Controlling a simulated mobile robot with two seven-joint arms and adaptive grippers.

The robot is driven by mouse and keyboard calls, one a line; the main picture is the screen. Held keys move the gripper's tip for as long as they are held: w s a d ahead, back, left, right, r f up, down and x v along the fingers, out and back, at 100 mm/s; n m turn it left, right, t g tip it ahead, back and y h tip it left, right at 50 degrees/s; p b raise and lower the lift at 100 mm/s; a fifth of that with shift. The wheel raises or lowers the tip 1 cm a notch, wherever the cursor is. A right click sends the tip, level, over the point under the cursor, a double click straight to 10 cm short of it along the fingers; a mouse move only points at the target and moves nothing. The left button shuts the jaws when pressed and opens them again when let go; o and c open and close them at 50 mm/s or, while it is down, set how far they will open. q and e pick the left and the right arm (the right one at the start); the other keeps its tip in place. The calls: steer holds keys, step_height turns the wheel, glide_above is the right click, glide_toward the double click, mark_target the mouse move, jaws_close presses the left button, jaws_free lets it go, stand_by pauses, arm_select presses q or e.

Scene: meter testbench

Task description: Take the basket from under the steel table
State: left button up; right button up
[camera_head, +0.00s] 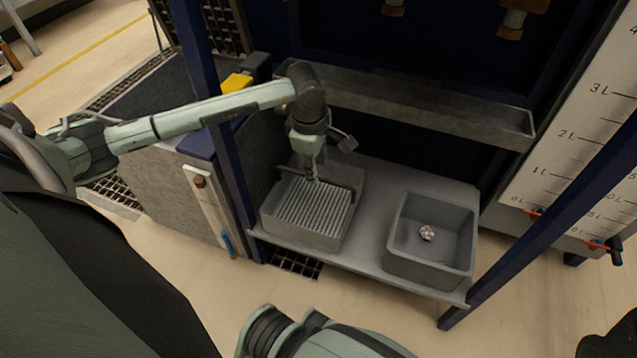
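A grey, open-topped box with a ribbed floor (318,239), which looks like the basket, sits on the left of the low grey shelf of the dark blue frame. My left arm reaches in from the left, and its gripper (313,178) points down over the back part of this box. The fingertips are small and dark against the box, so I cannot tell whether they touch it or how far apart they are. A dark bar shows near the box's back rim beside the fingers. My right gripper is not in view; part of my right arm shows at the bottom.
A second grey box (455,272) with a small round item (427,233) inside stands to the right on the shelf (363,258). A long steel trough (430,104) runs above. Blue posts (228,165) flank the shelf. A graduated white panel (570,125) stands at right.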

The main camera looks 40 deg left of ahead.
arm_select(q)
steer(key=f, duration=0.1)
steer(key=f+b, duration=0.1)
steer(key=f, duration=0.1)
steer(key=w+f, duration=0.1)
steer(key=f, duration=0.1)
steer(key=shift+a+f+b, duration=0.1)
steer(key=shift+f+b, duration=0.15)
steer(key=shift+b, duration=0.15)
jaws_close()
steer(key=shift+r, duration=0.1)
